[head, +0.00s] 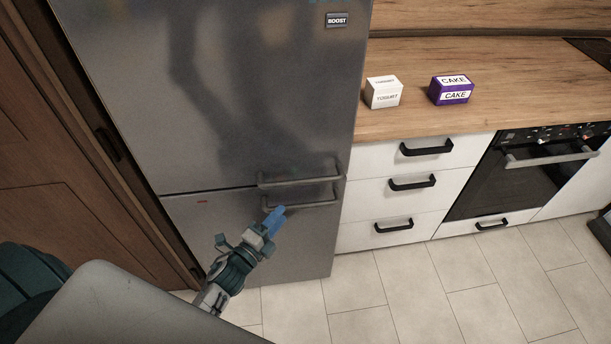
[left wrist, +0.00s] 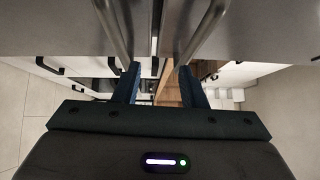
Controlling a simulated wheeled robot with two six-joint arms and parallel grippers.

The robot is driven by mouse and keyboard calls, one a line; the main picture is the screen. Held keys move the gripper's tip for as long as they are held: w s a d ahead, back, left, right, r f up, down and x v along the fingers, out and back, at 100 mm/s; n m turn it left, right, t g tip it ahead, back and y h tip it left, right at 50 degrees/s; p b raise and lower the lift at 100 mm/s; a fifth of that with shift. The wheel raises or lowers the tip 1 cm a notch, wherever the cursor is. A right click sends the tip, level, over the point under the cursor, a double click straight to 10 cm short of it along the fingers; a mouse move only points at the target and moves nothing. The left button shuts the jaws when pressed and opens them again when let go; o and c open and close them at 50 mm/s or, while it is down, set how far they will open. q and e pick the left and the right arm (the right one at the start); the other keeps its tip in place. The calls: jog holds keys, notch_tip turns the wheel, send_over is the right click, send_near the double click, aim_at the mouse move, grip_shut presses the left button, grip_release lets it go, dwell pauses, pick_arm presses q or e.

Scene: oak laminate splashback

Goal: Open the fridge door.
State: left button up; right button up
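The grey steel fridge (head: 225,90) stands at the left in the head view, with its upper and lower doors both shut. The upper door handle (head: 300,180) and the lower door handle (head: 300,203) are horizontal bars, one close above the other. My left gripper (head: 276,216) has its blue fingertips in front of the lower handle. In the left wrist view my left gripper (left wrist: 159,80) is open with a clear gap. Two handle bars run toward its fingertips, one near each finger; I cannot tell whether they touch. My right gripper is not in view.
A wooden cabinet (head: 55,140) stands left of the fridge. White drawers (head: 400,205) and an oven (head: 525,170) are to the right. A yogurt box (head: 383,93) and a cake box (head: 451,90) sit on the wooden worktop (head: 430,60). The tiled floor (head: 440,290) ahead is clear.

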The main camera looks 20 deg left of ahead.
pick_arm(q)
jog(key=m+h, duration=0.1)
jog(key=m, duration=0.1)
send_near(305, 179)
jog(key=shift+t, duration=0.3)
jog(key=p+x, duration=0.1)
jog(key=x, duration=0.2)
jog(key=p+x, duration=0.2)
jog(key=x, duration=0.1)
jog(key=f+p+x, duration=0.1)
jog(key=x, duration=0.2)
jog(key=shift+w+d+f, duration=0.15)
jog(key=shift+w+d, duration=0.1)
jog(key=shift+w, duration=0.25)
jog(key=shift+c, duration=0.5)
grip_shut()
